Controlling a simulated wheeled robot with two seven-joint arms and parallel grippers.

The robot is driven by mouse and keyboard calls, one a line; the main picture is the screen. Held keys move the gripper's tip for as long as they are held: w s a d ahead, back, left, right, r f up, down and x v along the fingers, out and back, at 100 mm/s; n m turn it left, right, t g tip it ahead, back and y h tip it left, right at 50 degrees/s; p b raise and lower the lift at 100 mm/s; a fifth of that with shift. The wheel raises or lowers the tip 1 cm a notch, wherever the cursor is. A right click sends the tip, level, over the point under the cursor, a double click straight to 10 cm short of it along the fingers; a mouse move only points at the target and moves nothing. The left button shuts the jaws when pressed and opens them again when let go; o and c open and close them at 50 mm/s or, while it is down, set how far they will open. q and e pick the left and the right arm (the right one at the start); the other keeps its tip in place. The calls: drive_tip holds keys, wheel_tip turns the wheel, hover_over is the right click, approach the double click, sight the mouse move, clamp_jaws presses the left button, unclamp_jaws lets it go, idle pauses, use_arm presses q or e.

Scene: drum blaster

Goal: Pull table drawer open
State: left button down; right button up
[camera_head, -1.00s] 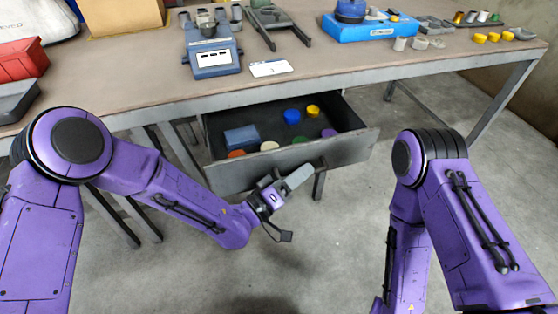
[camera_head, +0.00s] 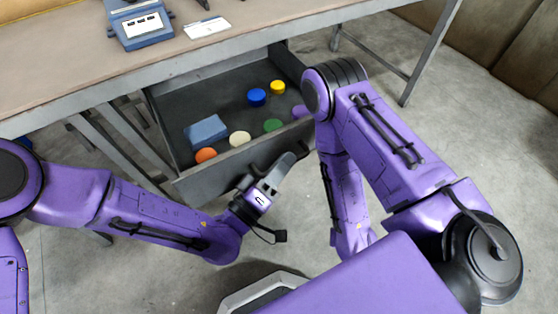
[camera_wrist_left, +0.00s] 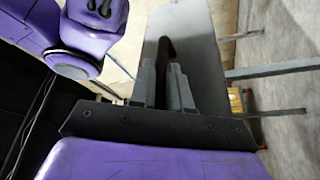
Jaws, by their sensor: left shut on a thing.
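The grey table drawer (camera_head: 212,180) stands well open under the table, its front panel toward me and its dark inside showing in the head view. In the left wrist view, the drawer's front panel (camera_wrist_left: 200,40) lies just past the fingers, with a dark bar handle (camera_wrist_left: 166,48) on it. My left gripper (camera_head: 276,174) is at the drawer front. In the left wrist view, its two grey fingers (camera_wrist_left: 162,85) are shut on the handle, one on each side. My right arm is bent at the right; its gripper is out of sight.
In the drawer lie a blue box (camera_head: 206,131) and several round pieces, among them blue (camera_head: 257,97), yellow (camera_head: 277,87) and orange (camera_head: 206,155). The worktable (camera_head: 60,60) above carries a blue device (camera_head: 140,25) and a white card (camera_head: 207,27). A table leg (camera_head: 430,52) stands at right.

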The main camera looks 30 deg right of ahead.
use_arm(q)
drive_tip(key=c, duration=1.4)
unclamp_jaws()
drive_tip(key=shift+c, duration=0.2)
drive_tip(key=v, duration=1)
drive_tip(key=shift+a, duration=0.2)
drive_tip(key=shift+s+f, duration=0.1)
drive_tip(key=shift+f, duration=0.05)
